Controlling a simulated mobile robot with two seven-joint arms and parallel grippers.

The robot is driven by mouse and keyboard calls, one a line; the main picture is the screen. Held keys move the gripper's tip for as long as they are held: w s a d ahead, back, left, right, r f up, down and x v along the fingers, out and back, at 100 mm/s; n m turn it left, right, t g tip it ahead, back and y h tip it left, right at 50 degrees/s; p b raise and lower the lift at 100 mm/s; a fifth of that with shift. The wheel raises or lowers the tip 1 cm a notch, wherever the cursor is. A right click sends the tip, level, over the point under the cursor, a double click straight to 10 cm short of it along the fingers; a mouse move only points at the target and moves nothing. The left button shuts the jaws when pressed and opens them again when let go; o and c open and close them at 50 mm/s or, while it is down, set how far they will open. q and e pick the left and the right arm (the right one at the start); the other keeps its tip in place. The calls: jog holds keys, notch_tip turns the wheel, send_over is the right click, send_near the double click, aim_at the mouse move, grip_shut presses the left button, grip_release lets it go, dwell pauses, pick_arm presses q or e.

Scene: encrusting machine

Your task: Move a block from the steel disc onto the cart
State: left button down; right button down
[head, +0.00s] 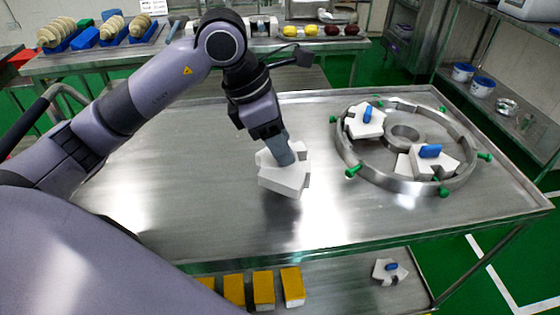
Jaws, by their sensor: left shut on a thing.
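My left gripper (283,150) is shut on a white block (284,180), left of the steel disc. Its fingers hide the top of this block. I cannot tell whether the block touches the steel top or hangs just above it. The round steel disc (349,165) has a raised rim with green knobs. Two white blocks with blue handles sit in it, one at the back left (366,125) and one at the front right (440,166). The steel-topped cart (200,215) spreads below the arm and the disc. My right gripper is not in view.
A back table (130,57) carries trays and fruit. A rack (510,125) stands at the right. The steel top left of the disc is largely bare.

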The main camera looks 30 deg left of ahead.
pick_arm(q)
notch_tip(320, 180, down, 5)
dwell(0.4)
jog(key=shift+f+b, duration=0.2)
jog(key=shift+b, duration=0.15)
jog(key=shift+c, duration=2.4)
grip_release()
jog(key=shift+r, duration=0.15)
